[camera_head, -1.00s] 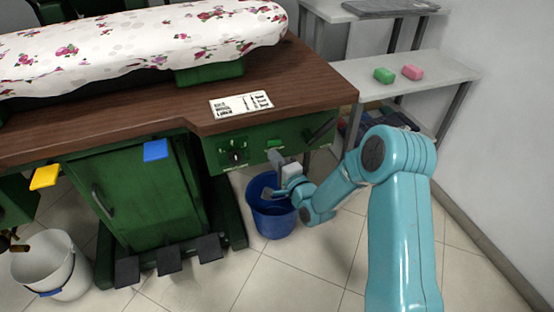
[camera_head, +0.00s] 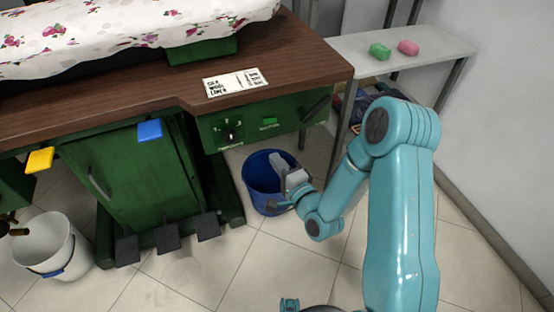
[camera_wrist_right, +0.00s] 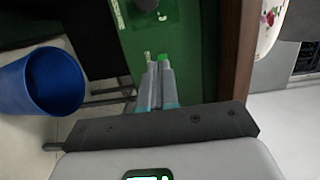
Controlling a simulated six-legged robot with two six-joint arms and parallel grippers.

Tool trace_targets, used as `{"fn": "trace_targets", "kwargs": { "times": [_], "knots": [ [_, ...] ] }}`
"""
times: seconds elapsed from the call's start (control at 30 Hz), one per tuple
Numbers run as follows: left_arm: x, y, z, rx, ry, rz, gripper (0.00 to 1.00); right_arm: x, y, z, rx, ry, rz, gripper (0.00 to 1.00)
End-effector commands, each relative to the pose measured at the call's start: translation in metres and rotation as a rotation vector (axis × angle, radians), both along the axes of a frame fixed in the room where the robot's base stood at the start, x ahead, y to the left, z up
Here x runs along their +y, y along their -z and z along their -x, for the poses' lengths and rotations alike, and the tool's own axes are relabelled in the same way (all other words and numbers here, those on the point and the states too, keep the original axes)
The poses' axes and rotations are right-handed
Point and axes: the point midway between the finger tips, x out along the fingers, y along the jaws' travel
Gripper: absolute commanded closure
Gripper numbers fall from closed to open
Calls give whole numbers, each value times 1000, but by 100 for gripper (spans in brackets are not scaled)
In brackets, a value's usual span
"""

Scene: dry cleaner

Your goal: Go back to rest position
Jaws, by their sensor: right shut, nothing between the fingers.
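My right gripper (camera_head: 282,163) is in front of the green control panel (camera_head: 215,130), a little below its lower edge in the head view. It overlaps the blue bucket (camera_head: 256,184) there, without visible contact. In the right wrist view its two fingers (camera_wrist_right: 159,62) are together with nothing between them, pointing towards the green panel (camera_wrist_right: 200,50). My left gripper does not show.
The wooden tabletop (camera_head: 150,92) bears a flowered ironing board (camera_head: 120,38) and a printed card (camera_head: 235,82). A shelf (camera_head: 375,62) holds green (camera_head: 379,51) and pink (camera_head: 408,47) blocks. A white bucket (camera_head: 50,245) stands at left. Tiled floor is open in front.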

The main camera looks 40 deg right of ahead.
Motion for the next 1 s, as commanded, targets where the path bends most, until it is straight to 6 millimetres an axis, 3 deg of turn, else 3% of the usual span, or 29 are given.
{"fn": "trace_targets", "kwargs": {
  "times": [0.27,0.37,0.47,0.57,0.7,0.8,0.9,1.0],
  "knots": [
    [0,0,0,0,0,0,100,0,0,0,0,0,0,100],
    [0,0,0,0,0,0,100,8,-1,-2,-2,-18,-2,100],
    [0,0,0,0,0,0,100,46,7,-7,15,-96,-22,100],
    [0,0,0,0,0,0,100,98,50,1,188,-195,-9,100],
    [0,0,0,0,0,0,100,153,135,47,570,-406,236,100],
    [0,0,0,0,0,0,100,173,178,94,793,-597,415,100],
    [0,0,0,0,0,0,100,183,204,141,957,-802,554,100],
    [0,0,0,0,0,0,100,186,216,182,1059,-1008,658,100]
  ]
}}
